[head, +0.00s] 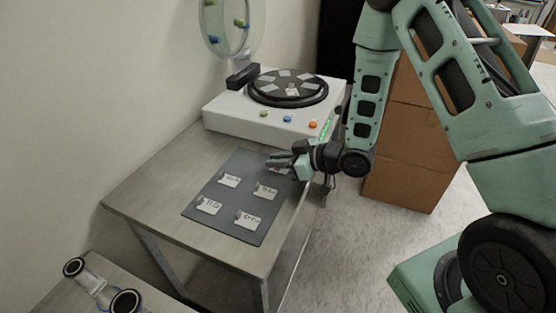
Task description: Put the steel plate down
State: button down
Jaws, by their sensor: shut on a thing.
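My gripper (274,162) is over the far right part of a dark grey mat (222,207) on the table. Its fingers point left and are shut on the steel plate, which is small and mostly hidden by the fingers. I cannot tell whether the plate touches the mat. Several pale labels with small writing lie on the mat, among them one at the near right (248,220) and one at the near left (209,205). A pale patch shows just under the fingers. The writing is too small to read surely.
Behind the mat stands a white machine (240,121) with a black round platform (287,88) bearing several pale pieces. Its clear round lid (232,25) is raised. Cardboard boxes (405,165) stand right of the table (150,180). A dumbbell-shaped object (100,288) lies at the lower left.

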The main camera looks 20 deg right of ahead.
jog(key=shift+f, duration=0.15)
jog(key=c, duration=1.4)
grip_release()
